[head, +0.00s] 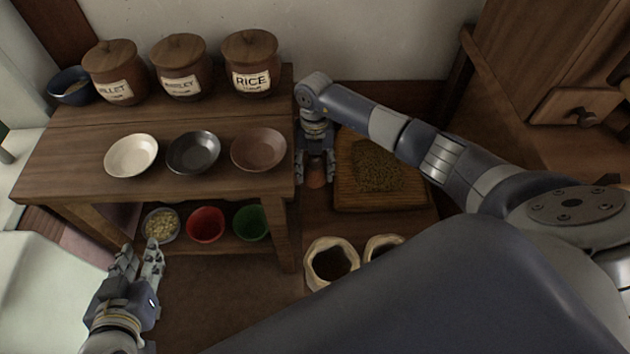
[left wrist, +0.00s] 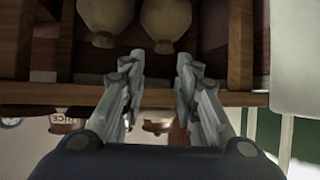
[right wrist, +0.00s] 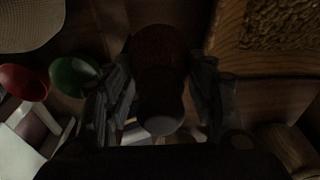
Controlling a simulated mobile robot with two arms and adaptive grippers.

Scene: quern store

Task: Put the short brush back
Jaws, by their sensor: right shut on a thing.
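My right gripper (head: 316,168) points down between the table's right end and the grain-covered wooden board. It is shut on a short brown round thing, which looks like the short brush (head: 316,179); only its lower end shows in the head view. In the right wrist view the short brush (right wrist: 160,105) stands between the fingers, dark with a reddish-brown far end; the picture is too dark to make out bristles. My left gripper (head: 138,262) is open and empty in front of the table's lower shelf, and its spread fingers show in the left wrist view (left wrist: 157,75).
The table (head: 70,165) bears lidded jars, including the rice jar (head: 250,62), and three shallow bowls. A red bowl (head: 206,225) and a green bowl (head: 251,223) stand on the shelf below. The wooden board (head: 385,205) and open sacks (head: 331,262) lie close to my right gripper.

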